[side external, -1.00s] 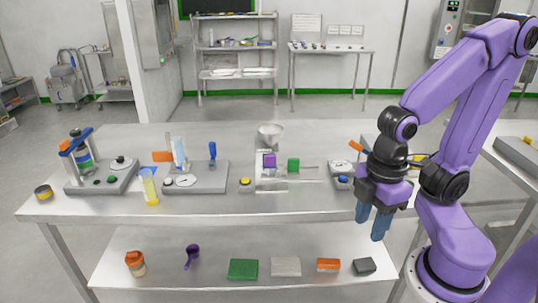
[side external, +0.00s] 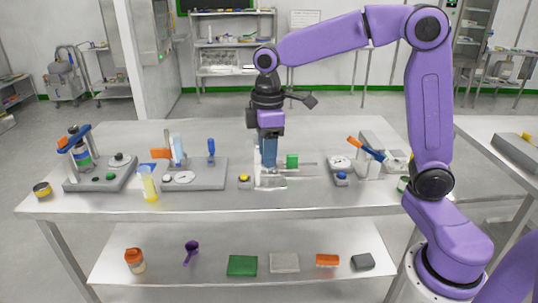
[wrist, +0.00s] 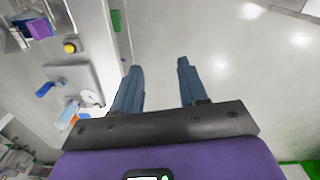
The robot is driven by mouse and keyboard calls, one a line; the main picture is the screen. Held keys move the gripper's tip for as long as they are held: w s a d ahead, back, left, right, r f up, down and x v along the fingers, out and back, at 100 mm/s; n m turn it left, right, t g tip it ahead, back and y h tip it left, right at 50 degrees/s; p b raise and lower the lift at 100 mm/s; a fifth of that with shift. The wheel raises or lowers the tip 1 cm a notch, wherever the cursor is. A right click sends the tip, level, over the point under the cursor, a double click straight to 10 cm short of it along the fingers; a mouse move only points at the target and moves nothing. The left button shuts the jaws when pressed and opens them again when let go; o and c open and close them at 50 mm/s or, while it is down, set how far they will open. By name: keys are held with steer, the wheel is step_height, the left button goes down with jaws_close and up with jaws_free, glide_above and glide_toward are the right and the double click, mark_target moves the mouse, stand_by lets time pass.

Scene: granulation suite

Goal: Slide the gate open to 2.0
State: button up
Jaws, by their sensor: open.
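The task's gate appears to belong to the metal hopper fixture (side external: 270,183) at the middle of the table; I cannot read any scale on it. A green block (side external: 292,161) sits on the fixture's right side, beside a thin rod. A purple block (wrist: 38,28) shows at upper left there. My gripper (side external: 268,165) points down just left of the green block in the side view, hiding the funnel and purple block. Its blue fingers (wrist: 157,75) are apart, with only bare surface between them.
A yellow button (side external: 244,178) stands left of the fixture, and a blue-buttoned box (side external: 342,178) stands right. A grey base with a dial and blue handle (side external: 211,150) is further left. An orange-and-blue lever (side external: 366,149) rises at right. The table front is mostly clear.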

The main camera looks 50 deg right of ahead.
steer(key=w+d+f+m, duration=0.2)
steer(key=w+d, duration=1.6)
steer(key=d, duration=0.3)
steer(key=f, duration=1.6)
steer(key=shift+w+a, duration=0.1)
steer(key=shift+a, duration=0.15)
